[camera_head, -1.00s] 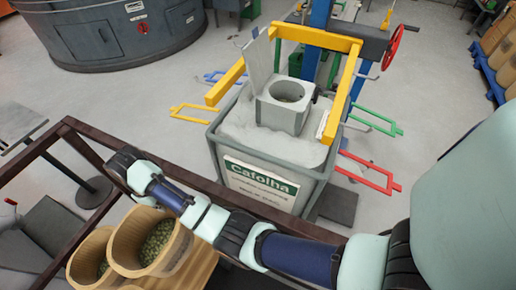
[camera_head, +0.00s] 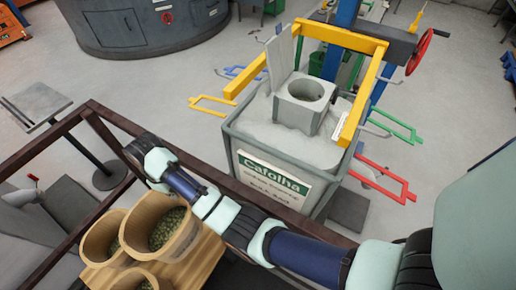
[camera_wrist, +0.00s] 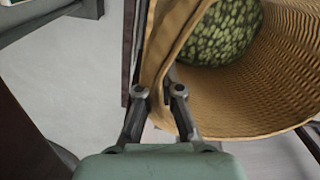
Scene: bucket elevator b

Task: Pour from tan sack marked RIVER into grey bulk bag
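Tan sacks of green contents stand at the lower left in the head view. A middle sack (camera_head: 184,240), a left sack (camera_head: 97,237) and a front sack (camera_head: 117,280) show there; no RIVER mark is legible. In the wrist view, a tan sack (camera_wrist: 255,95) has its open mouth facing me and green lumps inside. My gripper (camera_wrist: 158,88) has its fingers at this sack's rim, with tan wall between them. Whether they press on it is unclear. The grey bulk bag (camera_head: 262,124) stands at the centre, with a square collar and round opening (camera_head: 306,90).
A yellow frame (camera_head: 340,36) surrounds the bulk bag's top, with red (camera_head: 385,180) and green (camera_head: 395,125) forked arms beside it. A dark rail (camera_head: 55,142) runs between the sacks and the bulk bag. The sacks are on a wooden pallet (camera_head: 207,258). Grey floor lies beyond.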

